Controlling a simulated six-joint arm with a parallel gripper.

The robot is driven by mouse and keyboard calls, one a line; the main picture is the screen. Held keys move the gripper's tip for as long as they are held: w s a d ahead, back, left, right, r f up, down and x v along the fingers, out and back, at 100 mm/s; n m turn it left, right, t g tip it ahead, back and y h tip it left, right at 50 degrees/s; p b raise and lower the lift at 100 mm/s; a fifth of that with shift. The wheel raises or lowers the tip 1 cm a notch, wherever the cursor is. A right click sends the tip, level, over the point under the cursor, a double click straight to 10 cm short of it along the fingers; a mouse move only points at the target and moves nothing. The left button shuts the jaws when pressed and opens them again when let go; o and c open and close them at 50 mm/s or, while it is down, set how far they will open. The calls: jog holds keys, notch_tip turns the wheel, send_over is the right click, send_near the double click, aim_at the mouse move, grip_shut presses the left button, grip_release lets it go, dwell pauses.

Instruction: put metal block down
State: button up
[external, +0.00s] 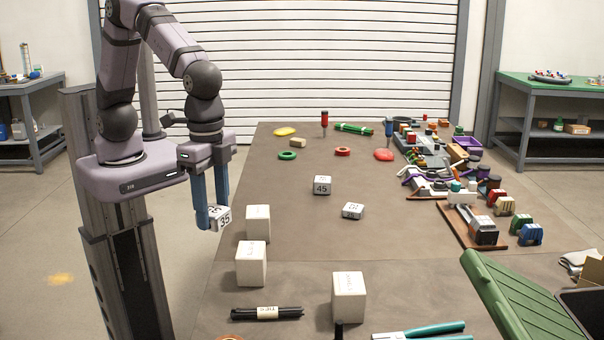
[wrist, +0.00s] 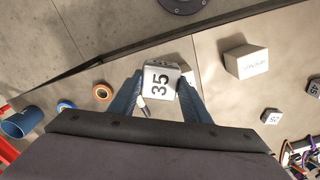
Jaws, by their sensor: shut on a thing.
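A metal block (external: 223,217) marked 35 sits between the blue fingers of my gripper (external: 210,214), near the table's left edge in the external view. My gripper is shut on it. In the wrist view the same metal block (wrist: 160,82) shows its 35 face between the two fingers of my gripper (wrist: 158,96). A second metal block (external: 322,186) marked 45 stands on the table. A third metal block (external: 352,211) lies to its right and nearer the camera, turned at an angle; its number is hard to read.
White boxes (external: 258,222), (external: 251,264) and (external: 348,297) stand on the brown table (external: 300,245). Black markers (external: 266,313) lie at the front. A green ramp-like piece (external: 515,295) is at front right. Pump parts (external: 480,232) crowd the right side. The middle has free room.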

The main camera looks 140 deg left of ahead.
jog(key=w+a+n, duration=0.3)
jog(key=a+n, duration=0.8)
jog(key=n, duration=0.1)
jog(key=w+a+n, duration=0.2)
jog(key=a+n, duration=0.8)
jog(key=n, duration=0.3)
notch_tip(320, 180, down, 5)
jog(key=shift+w+f, duration=0.1)
jog(key=shift+w, duration=0.05)
jog(key=shift+f, duration=0.1)
jog(key=shift+f+p, duration=1.7)
jog(key=shift+f, duration=2.8)
jog(key=shift+f+m, duration=0.2)
jog(key=shift+m, duration=0.1)
jog(key=shift+f, duration=0.25)
jog(key=o, duration=1.2)
